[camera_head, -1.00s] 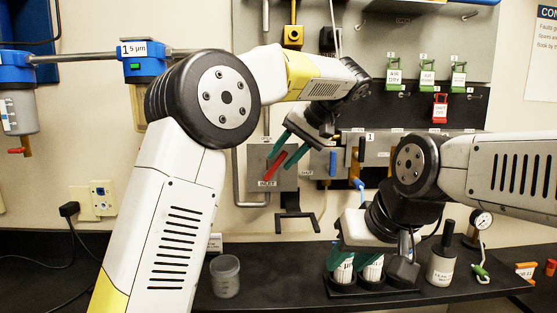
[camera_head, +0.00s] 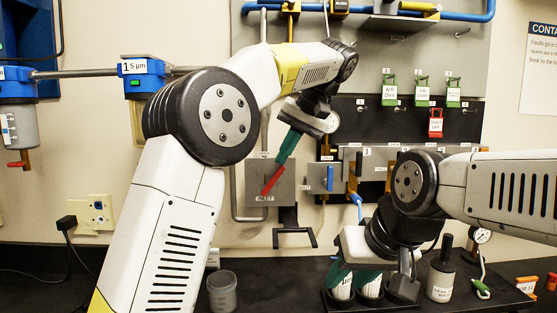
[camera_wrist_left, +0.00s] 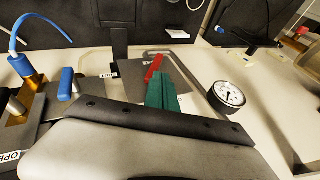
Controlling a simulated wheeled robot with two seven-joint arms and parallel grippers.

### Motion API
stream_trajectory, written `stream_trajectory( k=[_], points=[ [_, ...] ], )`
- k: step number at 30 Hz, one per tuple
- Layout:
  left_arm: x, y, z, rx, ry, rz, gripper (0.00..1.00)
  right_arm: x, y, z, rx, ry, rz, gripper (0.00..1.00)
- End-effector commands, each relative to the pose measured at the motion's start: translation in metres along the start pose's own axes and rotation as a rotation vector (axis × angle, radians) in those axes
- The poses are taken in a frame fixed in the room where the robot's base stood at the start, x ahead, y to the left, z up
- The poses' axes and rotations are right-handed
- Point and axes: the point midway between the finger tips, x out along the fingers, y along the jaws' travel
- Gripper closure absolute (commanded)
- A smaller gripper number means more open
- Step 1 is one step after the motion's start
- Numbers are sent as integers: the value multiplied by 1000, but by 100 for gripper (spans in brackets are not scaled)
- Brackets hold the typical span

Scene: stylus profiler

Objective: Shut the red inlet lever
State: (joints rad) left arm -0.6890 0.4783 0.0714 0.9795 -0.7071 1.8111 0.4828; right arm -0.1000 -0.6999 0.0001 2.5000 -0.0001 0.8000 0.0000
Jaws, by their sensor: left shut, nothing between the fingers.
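The red inlet lever (camera_head: 271,182) slants up to the right across a grey wall plate (camera_head: 287,192) labelled INLET. It also shows in the left wrist view (camera_wrist_left: 154,66), just beyond my fingertips. My left gripper (camera_head: 283,162) is shut and empty, its green fingers together. Its tips overlap the lever's upper end in the head view; I cannot tell whether they touch it. In the left wrist view the shut fingers (camera_wrist_left: 155,78) point at the lever.
A blue-handled valve (camera_head: 330,178) sits right of the inlet plate, and a black bracket (camera_head: 290,238) is below it. A pressure gauge (camera_wrist_left: 228,95) is beside the lever in the wrist view.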

Motion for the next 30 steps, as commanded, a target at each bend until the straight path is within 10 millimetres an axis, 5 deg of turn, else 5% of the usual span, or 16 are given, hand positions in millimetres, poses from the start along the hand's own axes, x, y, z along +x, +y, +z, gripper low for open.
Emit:
stream_trajectory(
  k=[5,9,15,20,30],
  points=[
    [7,-60,2,-71,-57,307,100,0,0,0,0,0,0,64],
    [-7,-102,1,-132,-17,554,100,0,0,0,0,0,0,64],
    [-27,-134,-2,-178,60,729,100,0,0,0,0,0,0,64],
    [-25,-132,-3,-181,70,753,100,0,0,0,0,0,0,64],
    [23,-87,-10,-178,66,751,100,0,0,0,0,0,0,64]
  ],
)
